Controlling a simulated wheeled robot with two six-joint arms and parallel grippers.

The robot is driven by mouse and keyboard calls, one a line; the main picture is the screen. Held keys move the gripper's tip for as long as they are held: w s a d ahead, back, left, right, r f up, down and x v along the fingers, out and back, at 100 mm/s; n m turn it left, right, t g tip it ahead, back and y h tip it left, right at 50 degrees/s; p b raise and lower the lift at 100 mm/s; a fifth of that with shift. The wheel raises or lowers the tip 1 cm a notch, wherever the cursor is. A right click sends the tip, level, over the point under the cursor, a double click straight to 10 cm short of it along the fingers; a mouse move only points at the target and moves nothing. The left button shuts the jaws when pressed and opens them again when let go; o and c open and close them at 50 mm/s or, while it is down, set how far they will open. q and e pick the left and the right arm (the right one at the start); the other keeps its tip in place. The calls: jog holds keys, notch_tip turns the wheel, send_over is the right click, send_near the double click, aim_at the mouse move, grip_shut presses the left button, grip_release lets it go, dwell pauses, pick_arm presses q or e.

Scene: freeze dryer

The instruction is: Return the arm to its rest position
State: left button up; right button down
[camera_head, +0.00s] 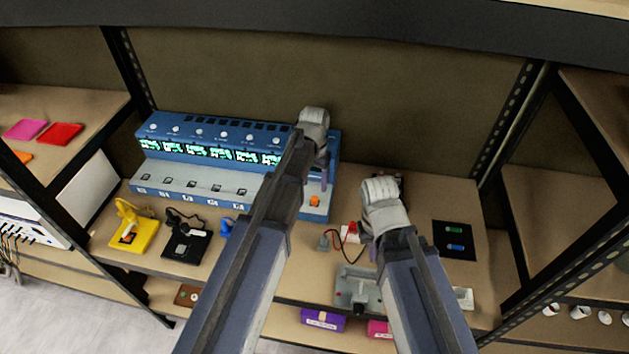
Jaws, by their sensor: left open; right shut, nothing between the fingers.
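My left arm (235,285) reaches up from the bottom of the head view, across the front of a long blue machine (190,180). Its gripper (322,172) is at the machine's right end, pointing down, open, partly hidden by my own arm. An orange part (314,201) sits on the machine just below it. My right arm (428,300) reaches over the right part of the bench. Its gripper (370,240) is shut and empty, close to a red part with wires (351,232); its fingertips are mostly hidden behind the wrist.
The bench (410,185) holds a yellow holder (133,236), a black holder (187,246), a grey tray (350,285) and a black mat (455,240) with small green and blue pieces. Black shelf posts (510,115) stand at both sides. A dark shelf edge (400,30) crosses the top.

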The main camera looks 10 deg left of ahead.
pick_arm(q)
jog(key=shift+r, duration=0.45)
jog(key=s+d, duration=0.3)
jog(key=s, duration=0.7)
jog(key=s+d+y, duration=0.1)
jog(key=s+d, duration=0.3)
jog(key=s, duration=0.6)
jog(key=shift+s+m, duration=0.4)
